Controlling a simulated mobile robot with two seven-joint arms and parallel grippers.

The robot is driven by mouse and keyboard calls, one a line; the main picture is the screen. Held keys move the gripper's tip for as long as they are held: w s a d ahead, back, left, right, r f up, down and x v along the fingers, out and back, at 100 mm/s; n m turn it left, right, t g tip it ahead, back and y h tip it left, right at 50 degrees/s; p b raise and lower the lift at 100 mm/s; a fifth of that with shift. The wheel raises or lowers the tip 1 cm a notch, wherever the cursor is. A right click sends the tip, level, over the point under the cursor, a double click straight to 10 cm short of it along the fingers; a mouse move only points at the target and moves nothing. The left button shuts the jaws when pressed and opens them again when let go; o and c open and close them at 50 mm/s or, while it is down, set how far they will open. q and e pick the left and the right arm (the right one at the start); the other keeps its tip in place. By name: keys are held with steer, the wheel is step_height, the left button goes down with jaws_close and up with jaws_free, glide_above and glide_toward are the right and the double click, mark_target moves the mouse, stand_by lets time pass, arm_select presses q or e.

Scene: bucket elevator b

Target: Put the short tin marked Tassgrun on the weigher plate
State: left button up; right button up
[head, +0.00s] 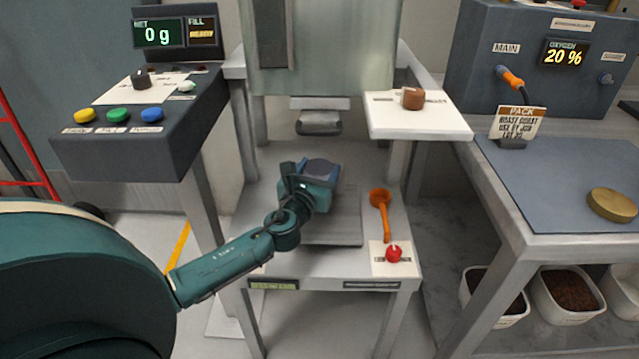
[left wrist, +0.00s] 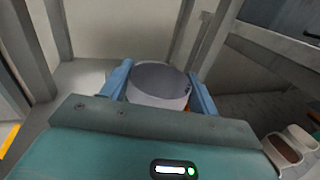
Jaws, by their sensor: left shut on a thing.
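My left gripper (head: 318,176) is shut on a short round grey tin (head: 322,167). In the left wrist view the tin (left wrist: 158,86) sits upright between the two blue fingers, and its top looks open and empty. No marking on it is readable. The weigher plate (head: 340,230) is the flat grey plate on the low stand. The gripper and tin appear over its back part in the head view; I cannot tell whether the tin touches it. The net display (head: 158,33) reads 0 g. My right gripper is not in view.
A spout (head: 319,122) hangs above the stand. An orange scoop (head: 381,205) and a red knob (head: 393,254) lie right of the plate. A white shelf (head: 425,128) juts out at upper right. A blue-grey mat (head: 560,175) with a brass lid (head: 612,205) is further right.

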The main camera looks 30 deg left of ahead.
mark_target(323, 174)
arm_select(q)
steer(key=shift+w, duration=0.35)
steer(key=shift+a+f, duration=0.1)
steer(key=shift+f, duration=0.15)
step_height(323, 174, down, 2)
steer(key=shift+f+b, duration=0.25)
steer(key=shift+b, duration=0.75)
steer(key=shift+f, duration=0.35)
steer(key=shift+r, duration=0.1)
steer(key=o, duration=0.9)
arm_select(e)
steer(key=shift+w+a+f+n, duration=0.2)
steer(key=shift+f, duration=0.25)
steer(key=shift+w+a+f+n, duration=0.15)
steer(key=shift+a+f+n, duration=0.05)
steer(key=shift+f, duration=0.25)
